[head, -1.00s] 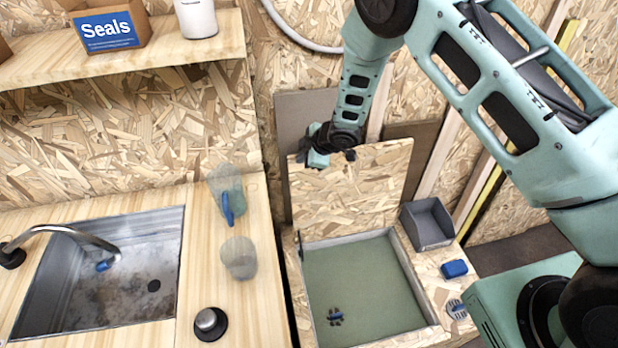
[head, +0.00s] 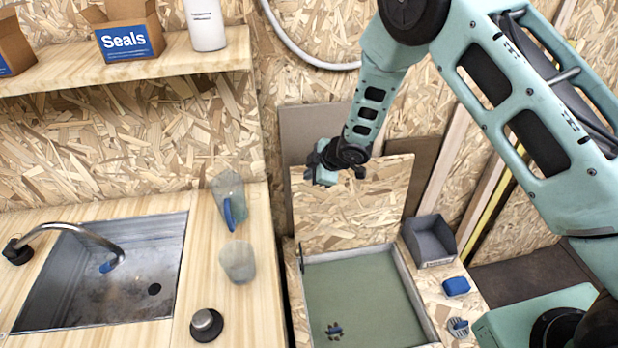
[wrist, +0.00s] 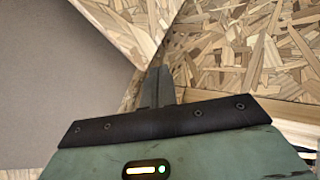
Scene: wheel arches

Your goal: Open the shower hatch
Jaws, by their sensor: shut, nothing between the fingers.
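The shower hatch (head: 350,205) is a chipboard lid standing raised, roughly upright, behind the shower tray. The tray (head: 365,285) is open below it, with a greenish floor and a dark drain with a bit of blue. My gripper (head: 318,172) is at the top left of the lid in the head view. Whether it touches the lid is unclear. In the wrist view the fingers (wrist: 155,88) are shut and empty, close to a chipboard edge (wrist: 250,55). The fingertips partly overlap that edge.
Left is a counter with a sink (head: 110,270), a tap, clear cups (head: 238,262) and a dark knob (head: 206,325). A grey bin (head: 430,240), a blue sponge (head: 456,286) and a small strainer-like item (head: 458,327) sit right of the tray. A shelf (head: 130,70) hangs above the counter.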

